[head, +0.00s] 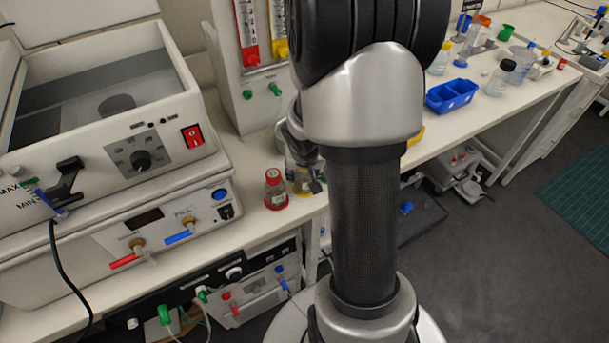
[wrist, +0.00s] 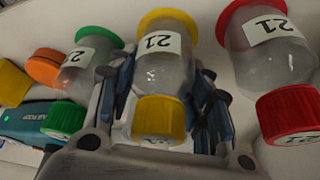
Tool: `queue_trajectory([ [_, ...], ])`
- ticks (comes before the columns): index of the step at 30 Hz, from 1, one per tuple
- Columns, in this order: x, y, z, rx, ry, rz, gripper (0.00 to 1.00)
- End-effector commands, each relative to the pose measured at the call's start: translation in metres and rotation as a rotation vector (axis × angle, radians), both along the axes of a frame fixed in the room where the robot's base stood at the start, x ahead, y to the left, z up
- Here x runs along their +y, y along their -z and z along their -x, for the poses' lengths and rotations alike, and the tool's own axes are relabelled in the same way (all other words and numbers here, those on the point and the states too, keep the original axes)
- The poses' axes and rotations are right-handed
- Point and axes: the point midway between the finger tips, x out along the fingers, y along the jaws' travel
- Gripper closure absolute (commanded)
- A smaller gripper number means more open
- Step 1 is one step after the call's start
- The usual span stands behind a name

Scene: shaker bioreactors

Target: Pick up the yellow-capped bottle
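The yellow-capped bottle (wrist: 162,68) is clear, with a yellow cap (wrist: 158,121), a yellow ring at its other end and a white label reading 21. My gripper (wrist: 165,85) has one finger on each side of it, with the bottle between them. The fingers look open, with narrow gaps; light contact cannot be ruled out. In the head view the yellow-capped bottle (head: 303,186) is partly hidden behind my arm and gripper (head: 304,160), on the bench's front edge.
A red-capped bottle (wrist: 268,50) stands close on the right in the wrist view, and a green-capped bottle (wrist: 86,70) on the left. The red one also shows in the head view (head: 275,190). A shaker unit (head: 120,215) fills the bench's left. A blue tray (head: 451,95) lies farther right.

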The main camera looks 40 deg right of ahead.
Motion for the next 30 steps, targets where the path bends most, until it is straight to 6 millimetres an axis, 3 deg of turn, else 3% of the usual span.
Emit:
queue_trajectory([
  [7, 0.0, 0.0, 0.0, 0.001, 0.0, -0.001, 0.84],
  [19, 0.0, -0.007, 0.0, -0.001, 0.0, 0.001, 0.84],
  [26, 0.0, -0.034, 0.0, -0.002, 0.0, 0.001, 0.84],
  [30, 0.0, -0.061, -0.001, -0.003, 0.001, 0.001, 0.84],
])
